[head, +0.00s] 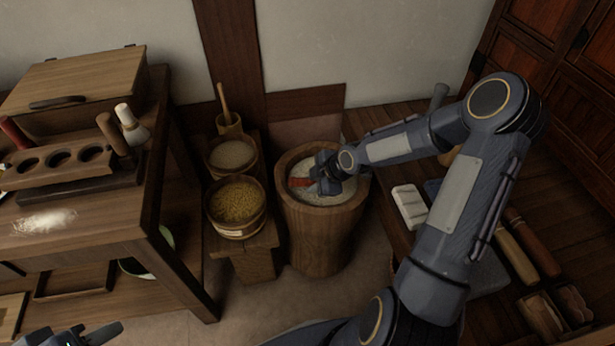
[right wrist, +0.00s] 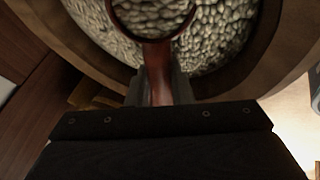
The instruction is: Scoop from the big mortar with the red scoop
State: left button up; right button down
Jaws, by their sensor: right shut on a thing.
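The big mortar (head: 321,232) is a tall wooden tub on the floor, filled with pale grains. In the right wrist view its rim (right wrist: 270,75) curves around the grains (right wrist: 225,40). My right gripper (head: 318,181) is over the mortar's mouth, shut on the handle of the red scoop (head: 298,183). In the right wrist view the red handle (right wrist: 157,70) runs up from the jaws to a round bowl at the top edge. The bowl shows pale grains inside its ring; I cannot tell how deep it sits. My left gripper (head: 90,335) is at the bottom left, partly cut off.
A bowl of yellow grain (head: 238,201) and a bowl of pale grain (head: 231,154) stand on a low bench left of the mortar. A wooden table (head: 100,215) with a rack and white powder is further left. White blocks (head: 410,207) lie on the right platform.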

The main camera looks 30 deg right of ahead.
jog(key=shift+w+a+f+g+b, duration=0.15)
jog(key=shift+f+g+b, duration=0.2)
jog(key=shift+b, duration=0.4)
jog(key=shift+w+a+r+g+h, duration=0.15)
jog(key=shift+g+h, duration=0.1)
jog(key=shift+h, duration=0.15)
jog(key=shift+w+a+r+g+h+p, duration=0.2)
jog(key=shift+w+r+g+h+p, duration=0.35)
jog(key=shift+g+p, duration=0.5)
jog(key=p, duration=0.1)
jog(key=g+h+p, duration=0.1)
jog(key=shift+w+r+g+p, duration=0.1)
jog(key=shift+r+g+p, duration=0.2)
jog(key=shift+p, duration=0.1)
jog(key=shift+g+h, duration=0.25)
jog(key=shift+g, duration=0.2)
notch_tip(320, 180, up, 6)
jog(key=p, duration=0.5)
jog(key=shift+f, duration=0.25)
